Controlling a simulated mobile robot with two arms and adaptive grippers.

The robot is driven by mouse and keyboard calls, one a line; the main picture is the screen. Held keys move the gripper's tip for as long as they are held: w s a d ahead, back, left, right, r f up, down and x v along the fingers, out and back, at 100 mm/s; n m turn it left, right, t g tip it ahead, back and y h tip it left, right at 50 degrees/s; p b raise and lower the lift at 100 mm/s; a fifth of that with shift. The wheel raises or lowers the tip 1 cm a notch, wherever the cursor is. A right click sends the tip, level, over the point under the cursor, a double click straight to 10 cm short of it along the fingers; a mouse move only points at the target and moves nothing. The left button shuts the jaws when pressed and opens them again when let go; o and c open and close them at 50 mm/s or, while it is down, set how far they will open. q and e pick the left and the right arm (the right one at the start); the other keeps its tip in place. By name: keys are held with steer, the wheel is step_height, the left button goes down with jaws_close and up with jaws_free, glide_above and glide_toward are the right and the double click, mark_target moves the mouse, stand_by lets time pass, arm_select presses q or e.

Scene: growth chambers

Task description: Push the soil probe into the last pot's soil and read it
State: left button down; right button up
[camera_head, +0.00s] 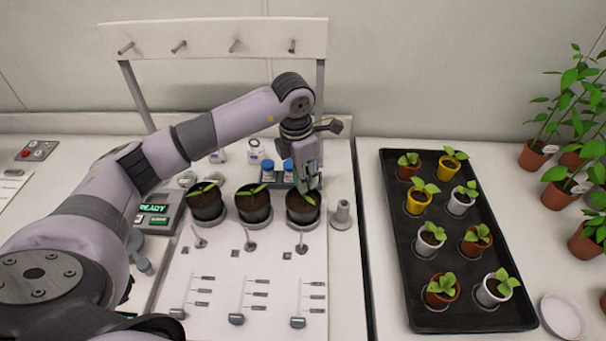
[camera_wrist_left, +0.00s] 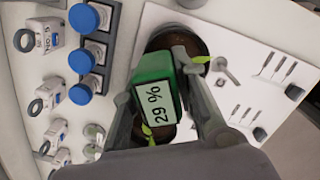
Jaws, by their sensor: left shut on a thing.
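My left gripper (camera_head: 309,186) is shut on the green soil probe (camera_wrist_left: 153,68), whose display reads "29 %" in the left wrist view. The gripper points down over the rightmost dark pot (camera_head: 303,213), which holds brown soil and a small green seedling. That pot also shows in the left wrist view (camera_wrist_left: 158,42), around the fingertips. The probe's tip is hidden, so how deep it sits cannot be seen. The middle pot (camera_head: 254,208) and left pot (camera_head: 207,207) stand beside it in a row. My right gripper is not in view.
A grey hollow holder (camera_head: 342,215) stands right of the pots. A white panel (camera_head: 215,270) with sliders lies in front. A box reading "READY" (camera_head: 155,209) is at left; a black tray (camera_head: 400,250) of seedlings is at right.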

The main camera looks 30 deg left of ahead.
arm_select(q)
steer(key=c, duration=1.2)
jaws_free()
